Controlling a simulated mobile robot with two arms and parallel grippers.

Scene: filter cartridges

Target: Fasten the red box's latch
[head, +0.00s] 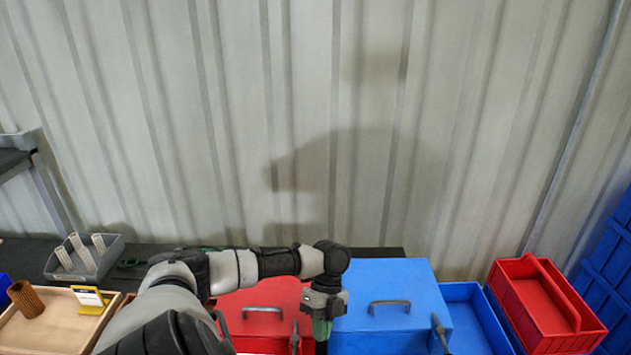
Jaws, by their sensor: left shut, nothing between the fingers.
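The red box (266,299) stands at the bottom middle with its lid down and a dark handle on top. A dark latch lever (295,338) shows at its front right edge; whether it is fastened cannot be told. My left arm reaches across the box from the left and hides part of it. My left gripper (321,345) points down at the box's right front, beside the latch, with its fingertips at or below the picture's edge. It is shut and empty. My right gripper is not in view.
A blue box (392,280) with a handle and a latch stands close to the right. Beyond are a blue tray (470,300) and a red divided bin (545,300). At left are a wooden tray (50,325) and a grey bin (84,270). A corrugated wall (300,120) is behind.

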